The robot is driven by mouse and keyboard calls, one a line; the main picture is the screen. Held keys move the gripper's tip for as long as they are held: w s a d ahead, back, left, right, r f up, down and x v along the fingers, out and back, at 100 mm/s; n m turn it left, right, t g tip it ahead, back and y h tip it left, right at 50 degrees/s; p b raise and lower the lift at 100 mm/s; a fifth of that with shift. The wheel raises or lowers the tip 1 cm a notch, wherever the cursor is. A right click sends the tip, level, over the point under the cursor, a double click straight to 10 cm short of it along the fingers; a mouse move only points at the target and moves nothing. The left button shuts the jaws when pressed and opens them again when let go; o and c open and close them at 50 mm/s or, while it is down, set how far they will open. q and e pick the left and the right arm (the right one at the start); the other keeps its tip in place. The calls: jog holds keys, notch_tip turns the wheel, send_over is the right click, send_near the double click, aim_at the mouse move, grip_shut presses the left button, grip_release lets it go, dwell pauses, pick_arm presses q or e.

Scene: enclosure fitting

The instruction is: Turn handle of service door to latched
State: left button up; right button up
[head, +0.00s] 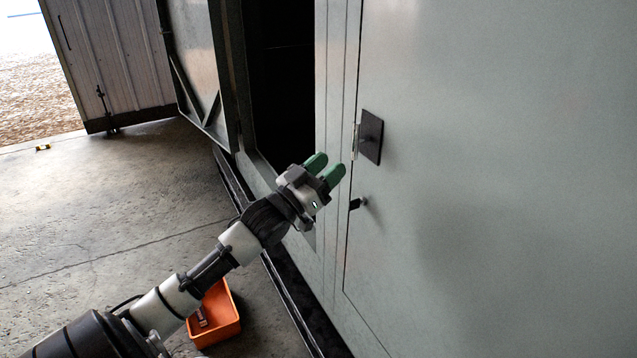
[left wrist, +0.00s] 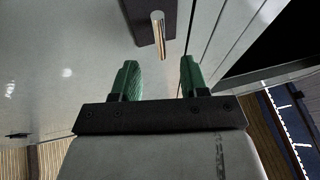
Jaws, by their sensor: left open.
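The service door (head: 440,240) is a pale grey-green panel at the right of the head view and looks closed. A dark square plate (head: 372,137) is on it near its left edge, with a thin metal handle (head: 355,141) in front. In the left wrist view the handle (left wrist: 157,35) is a shiny bar on the dark plate (left wrist: 145,12), beyond the fingertips and between their lines. My left gripper (head: 328,169) is open and empty, below and left of the handle and apart from it. Its green fingers also show in the left wrist view (left wrist: 158,77).
A small black fitting (head: 357,203) sits below the plate on the door. Left of it is a dark opening (head: 280,80) with an open door leaf (head: 195,60). An orange bin (head: 222,330) stands on the floor under my left arm. The concrete floor at left is mostly clear.

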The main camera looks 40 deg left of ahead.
pick_arm(q)
jog(key=shift+b+v, duration=0.3)
jog(key=shift+v, duration=1)
